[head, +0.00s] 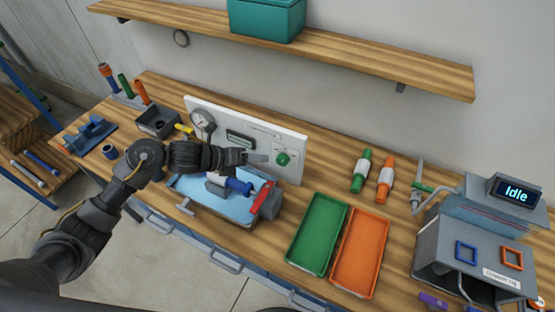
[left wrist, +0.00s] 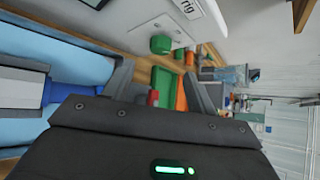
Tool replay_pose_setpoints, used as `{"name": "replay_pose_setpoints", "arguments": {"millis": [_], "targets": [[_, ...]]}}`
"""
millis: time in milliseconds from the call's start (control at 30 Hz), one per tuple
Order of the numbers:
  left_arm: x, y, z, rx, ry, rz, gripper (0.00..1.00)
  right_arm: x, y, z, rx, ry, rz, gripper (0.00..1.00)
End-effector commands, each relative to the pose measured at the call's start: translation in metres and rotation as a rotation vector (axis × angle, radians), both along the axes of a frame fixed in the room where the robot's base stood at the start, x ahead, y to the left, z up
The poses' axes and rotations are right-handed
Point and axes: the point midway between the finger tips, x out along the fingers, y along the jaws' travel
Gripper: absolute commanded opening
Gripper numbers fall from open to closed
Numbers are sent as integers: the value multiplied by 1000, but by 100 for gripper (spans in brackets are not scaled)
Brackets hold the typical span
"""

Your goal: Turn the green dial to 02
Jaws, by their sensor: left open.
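The green dial (head: 282,159) is a small round knob on the right part of a white upright panel (head: 296,139). It also shows in the left wrist view (left wrist: 160,44), ahead of my fingers. My left gripper (head: 262,157) is in front of the panel, just left of the dial in the head view. Its fingers are apart, with nothing held between them, and a gap shows between them and the dial in the left wrist view. The dial's markings are too small to read. My right gripper is not in view.
A green tray (head: 316,234) and an orange tray (head: 359,252) lie to the right. A grey device (head: 470,255) with an "Idle" display stands far right. A wooden shelf (head: 350,60) hangs above.

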Motion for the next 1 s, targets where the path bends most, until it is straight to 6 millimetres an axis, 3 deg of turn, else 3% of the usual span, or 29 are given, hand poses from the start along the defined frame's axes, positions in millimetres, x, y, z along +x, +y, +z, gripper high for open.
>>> {"name": "replay_pose_setpoints", "arguments": {"millis": [300, 500, 967, 1000], "targets": [[24, -44, -29, -4, 7, 2, 57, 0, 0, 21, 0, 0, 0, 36], [37, -62, -45, -3, 5, 4, 57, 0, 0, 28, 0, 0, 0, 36], [42, -70, -53, -1, 2, 3, 57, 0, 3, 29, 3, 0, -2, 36], [42, -70, -52, -1, 2, 3, 52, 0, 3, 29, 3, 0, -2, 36]]}}
